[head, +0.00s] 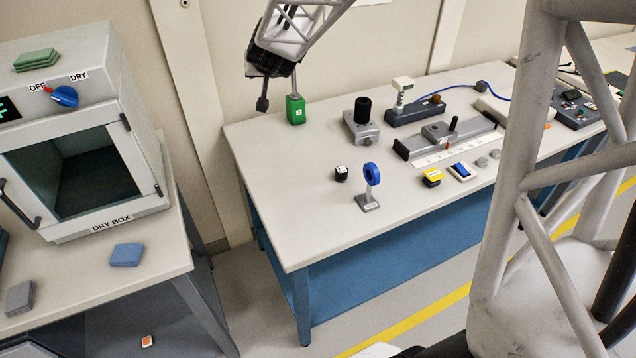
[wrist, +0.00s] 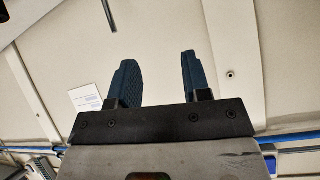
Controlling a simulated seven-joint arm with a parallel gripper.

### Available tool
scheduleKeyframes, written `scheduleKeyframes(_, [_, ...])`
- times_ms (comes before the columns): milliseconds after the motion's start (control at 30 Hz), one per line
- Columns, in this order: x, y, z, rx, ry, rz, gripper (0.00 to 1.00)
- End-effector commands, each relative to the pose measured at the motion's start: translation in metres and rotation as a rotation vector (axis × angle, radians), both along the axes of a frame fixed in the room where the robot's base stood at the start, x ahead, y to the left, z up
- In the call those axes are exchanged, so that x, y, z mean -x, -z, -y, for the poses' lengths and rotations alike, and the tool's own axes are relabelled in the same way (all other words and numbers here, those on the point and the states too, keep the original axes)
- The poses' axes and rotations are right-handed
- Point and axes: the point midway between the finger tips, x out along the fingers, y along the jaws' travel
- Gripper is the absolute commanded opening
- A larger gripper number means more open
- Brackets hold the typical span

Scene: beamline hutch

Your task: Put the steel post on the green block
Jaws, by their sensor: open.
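The green block (head: 296,110), with a white label, stands at the back left corner of the table. A thin grey upright, which looks like the steel post (head: 294,82), rises from its top. Its upper end meets the outline of my gripper (head: 264,98), so I cannot tell from the head view whether they touch. My gripper is above the back left of the table, just left of the block. In the wrist view my gripper (wrist: 154,75) is open, its two dark fingers apart with nothing between them. Neither block nor post shows in that view.
A blue ring on a stand (head: 371,187) and a small black knob (head: 341,173) stand mid-table. A black-topped mount (head: 361,120) and a grey rail (head: 445,135) are farther right. The dry box (head: 100,225) is on the left bench. The wall is close behind. The table's front left is clear.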

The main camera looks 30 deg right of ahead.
Motion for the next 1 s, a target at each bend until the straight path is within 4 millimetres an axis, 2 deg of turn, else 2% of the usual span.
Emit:
scheduleKeyframes(33, [0.019, -0.006, -0.007, -0.008, -0.025, -0.021, 0.44])
scheduleKeyframes(233, [0.089, -0.016, -0.032, -0.03, -0.114, -0.13, 0.44])
scheduleKeyframes(500, [0.193, -0.018, -0.051, -0.029, -0.192, -0.3, 0.44])
scheduleKeyframes(800, [0.312, -0.008, -0.055, 0.012, -0.221, -0.505, 0.44])
scheduleKeyframes(1000, [0.377, 0.002, -0.05, 0.05, -0.205, -0.62, 0.44])
